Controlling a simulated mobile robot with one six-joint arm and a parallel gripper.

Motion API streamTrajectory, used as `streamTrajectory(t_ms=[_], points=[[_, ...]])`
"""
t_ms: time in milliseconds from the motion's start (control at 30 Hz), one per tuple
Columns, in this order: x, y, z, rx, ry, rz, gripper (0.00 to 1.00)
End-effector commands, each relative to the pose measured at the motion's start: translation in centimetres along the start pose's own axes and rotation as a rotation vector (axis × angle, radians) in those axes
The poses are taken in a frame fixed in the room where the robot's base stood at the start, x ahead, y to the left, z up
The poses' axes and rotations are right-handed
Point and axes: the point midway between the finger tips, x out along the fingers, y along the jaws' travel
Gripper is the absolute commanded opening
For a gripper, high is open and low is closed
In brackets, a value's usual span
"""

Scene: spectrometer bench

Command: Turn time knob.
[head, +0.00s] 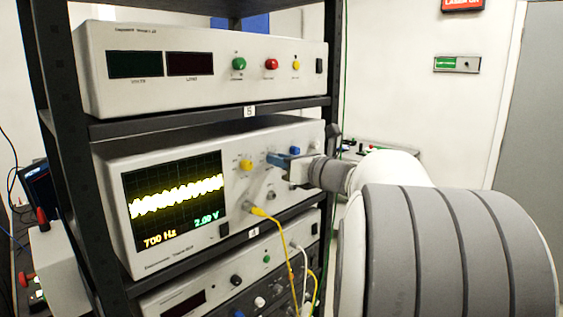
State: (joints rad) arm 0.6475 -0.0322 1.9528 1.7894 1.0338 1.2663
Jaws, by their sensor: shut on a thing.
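The oscilloscope (160,263) stands on the middle shelf of a dark rack. Its screen (175,200) shows a wavy yellow trace with "700 Hz" and "2.00 V". My gripper (274,159) is at its front panel, right of a yellow knob (246,165). A blue knob (295,150) shows just beyond the gripper. The blue-tipped jaws are shut on a knob of this panel; the jaws hide that knob. The knob labels are too small to read, so I cannot tell from lettering which is the time knob.
A yellow cable plug (257,211) sits low on the same panel, its cable hanging below my gripper. Above is another unit (205,85) with coloured knobs on a shelf (210,121). A lower unit (180,301) is below.

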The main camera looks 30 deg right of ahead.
Motion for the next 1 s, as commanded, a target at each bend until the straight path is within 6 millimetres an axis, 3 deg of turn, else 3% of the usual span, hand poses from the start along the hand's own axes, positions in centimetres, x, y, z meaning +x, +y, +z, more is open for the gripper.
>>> streamTrajectory(t_ms=[267,1000], points=[[0.00,0.02,-0.48,-0.137,-0.002,0.002,0.00],[0.00,-0.04,-0.65,-0.825,-0.001,0.001,0.00]])
